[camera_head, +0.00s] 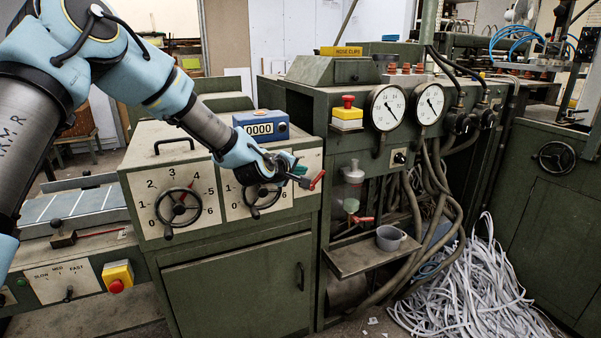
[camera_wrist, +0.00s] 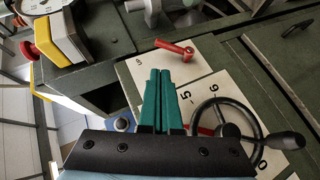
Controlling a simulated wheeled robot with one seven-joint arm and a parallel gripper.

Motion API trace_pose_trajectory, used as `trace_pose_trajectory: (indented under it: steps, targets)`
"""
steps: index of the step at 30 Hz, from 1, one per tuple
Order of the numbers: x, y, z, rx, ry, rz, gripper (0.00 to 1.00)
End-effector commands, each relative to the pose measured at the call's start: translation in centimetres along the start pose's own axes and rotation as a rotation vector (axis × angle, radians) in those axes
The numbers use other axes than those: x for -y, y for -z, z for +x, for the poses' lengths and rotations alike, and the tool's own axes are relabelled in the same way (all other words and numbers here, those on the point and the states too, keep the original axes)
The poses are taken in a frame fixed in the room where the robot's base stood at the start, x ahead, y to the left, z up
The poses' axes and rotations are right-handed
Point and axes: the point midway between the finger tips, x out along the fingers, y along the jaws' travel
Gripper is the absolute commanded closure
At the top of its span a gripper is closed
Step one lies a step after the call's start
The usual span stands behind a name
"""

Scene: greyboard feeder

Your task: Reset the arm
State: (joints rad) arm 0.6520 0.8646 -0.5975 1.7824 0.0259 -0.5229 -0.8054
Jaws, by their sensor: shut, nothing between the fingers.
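My arm (camera_head: 165,85) reaches in from the upper left across the front of the green machine (camera_head: 235,250). My gripper (camera_head: 301,170) is at the right edge of the cream dial panel, close to a red-handled lever (camera_head: 317,180). In the wrist view my gripper's teal fingers (camera_wrist: 164,74) are together with nothing between them. The red lever (camera_wrist: 176,49) lies just beyond their tips there, and I cannot tell whether they touch. The right handwheel (camera_head: 262,196) is partly hidden behind my gripper; it also shows in the wrist view (camera_wrist: 256,122).
The left handwheel (camera_head: 178,208) and a blue counter (camera_head: 262,126) are near my arm. A red-and-yellow stop button (camera_head: 347,113) and two gauges (camera_head: 386,107) are to the right. A grey cup (camera_head: 390,238) stands on a shelf. Pale strips (camera_head: 475,290) pile on the floor.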

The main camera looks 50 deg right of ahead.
Motion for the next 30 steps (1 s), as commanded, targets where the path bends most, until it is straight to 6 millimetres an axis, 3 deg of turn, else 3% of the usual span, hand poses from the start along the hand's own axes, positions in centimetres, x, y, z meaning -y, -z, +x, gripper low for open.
trace_pose_trajectory:
  steps: [11,14,16,20,24,30]
  targets:
    - [0.2,0.3,-0.2,-0.001,0.006,0.006,1.00]
    - [1.4,1.8,-1.5,-0.007,0.048,0.046,1.00]
    - [3.2,3.8,-3.4,-0.012,0.109,0.098,1.00]
    - [8.0,8.6,-9.2,-0.017,0.275,0.212,1.00]
    - [13.3,12.8,-17.0,-0.005,0.467,0.299,1.00]
    - [20.0,16.2,-29.6,0.040,0.723,0.342,1.00]
